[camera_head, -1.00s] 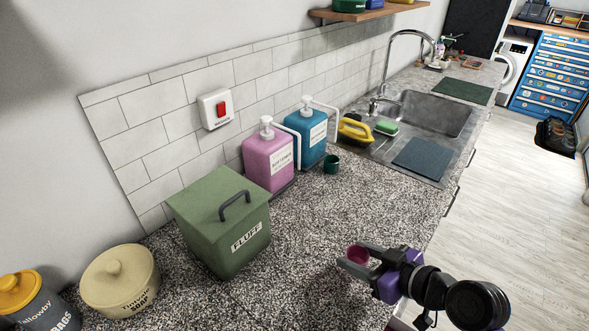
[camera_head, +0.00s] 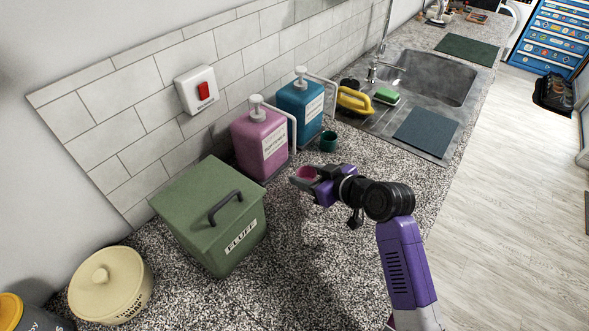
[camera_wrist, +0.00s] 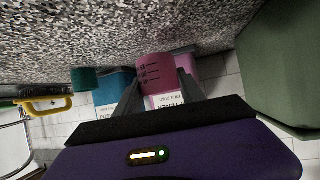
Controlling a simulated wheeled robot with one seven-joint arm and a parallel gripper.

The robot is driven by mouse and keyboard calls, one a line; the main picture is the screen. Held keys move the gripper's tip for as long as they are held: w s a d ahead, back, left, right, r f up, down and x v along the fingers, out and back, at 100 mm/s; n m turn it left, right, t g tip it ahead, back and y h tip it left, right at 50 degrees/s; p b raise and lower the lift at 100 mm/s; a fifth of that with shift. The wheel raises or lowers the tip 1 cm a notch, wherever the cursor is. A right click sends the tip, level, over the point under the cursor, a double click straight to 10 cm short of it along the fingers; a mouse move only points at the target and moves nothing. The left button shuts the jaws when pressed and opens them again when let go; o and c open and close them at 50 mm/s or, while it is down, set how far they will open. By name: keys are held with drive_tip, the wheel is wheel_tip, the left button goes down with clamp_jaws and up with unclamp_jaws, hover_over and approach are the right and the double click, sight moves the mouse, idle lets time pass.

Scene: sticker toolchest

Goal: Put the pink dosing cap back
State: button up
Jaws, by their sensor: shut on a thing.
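My gripper (camera_head: 304,181) is shut on the pink dosing cap (camera_head: 307,172) and holds it above the counter, in front of the pink bottle. In the wrist view the cap (camera_wrist: 155,68) sits between the two fingers, with dark marks on its side. The pink pump bottle (camera_head: 258,140), with a white label and pump, stands against the tiled wall. The blue pump bottle (camera_head: 301,105) stands to its right. A teal cap (camera_head: 328,141) sits on the counter in front of the blue bottle. The cap's far side is hidden by the fingers.
A green lidded FLUFF box (camera_head: 240,245) stands left of my gripper. A cream pot (camera_head: 120,290) is farther left. The sink (camera_head: 440,75), with a yellow-handled thing (camera_head: 355,100) at its edge, is behind right. Bare counter (camera_head: 320,245) lies in front.

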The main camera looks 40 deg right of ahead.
sight(300, 176)
drive_tip(key=w, duration=0.4)
drive_tip(key=shift+w+p, duration=0.35)
drive_tip(key=shift+f+p, duration=0.35)
drive_tip(key=shift+f, duration=1.4)
drive_tip(key=shift+f, duration=0.2)
drive_tip(key=o, duration=1.3)
drive_tip(key=shift+r, duration=0.1)
